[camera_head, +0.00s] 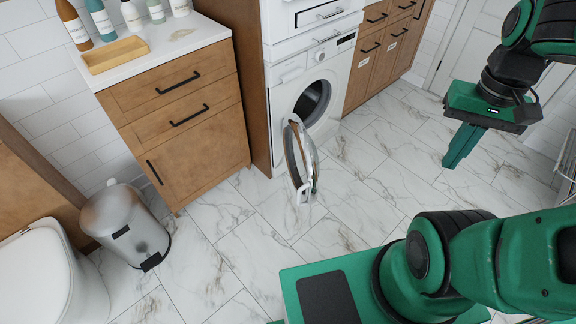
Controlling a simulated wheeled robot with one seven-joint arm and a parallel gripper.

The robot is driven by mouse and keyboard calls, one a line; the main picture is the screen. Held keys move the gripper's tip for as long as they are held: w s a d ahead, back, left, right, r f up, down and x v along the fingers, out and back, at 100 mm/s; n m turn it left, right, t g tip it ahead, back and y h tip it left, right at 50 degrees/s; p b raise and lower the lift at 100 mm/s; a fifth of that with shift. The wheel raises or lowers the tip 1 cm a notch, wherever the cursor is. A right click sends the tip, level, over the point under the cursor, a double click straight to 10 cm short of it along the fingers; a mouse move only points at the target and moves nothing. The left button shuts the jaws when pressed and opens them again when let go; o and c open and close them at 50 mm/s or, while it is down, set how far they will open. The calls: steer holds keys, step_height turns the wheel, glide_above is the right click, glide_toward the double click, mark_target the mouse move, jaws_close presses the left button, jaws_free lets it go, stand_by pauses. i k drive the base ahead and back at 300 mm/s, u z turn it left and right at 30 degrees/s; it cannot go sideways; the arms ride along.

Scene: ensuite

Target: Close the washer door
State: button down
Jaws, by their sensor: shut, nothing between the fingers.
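The white washer (338,80) stands between wooden cabinets at the back. Its round door (301,165) is swung wide open toward me, seen nearly edge-on, and the dark drum opening (312,101) shows behind it. My gripper (450,164) is at the right, green, pointing down with its fingers together and empty. It is well to the right of the door and apart from it.
A metal pedal bin (126,226) and a white toilet (50,279) stand at the left. A wooden drawer cabinet (190,120) is left of the washer, with bottles and a tray on top. The marble floor (350,195) between door and gripper is clear. A rack (566,158) is at the right edge.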

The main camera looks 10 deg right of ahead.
mark_target(307, 193)
steer(key=u, duration=0.1)
steer(key=i, duration=1)
steer(key=u, duration=0.9)
steer(key=k, duration=0.65)
steer(key=z, duration=0.6)
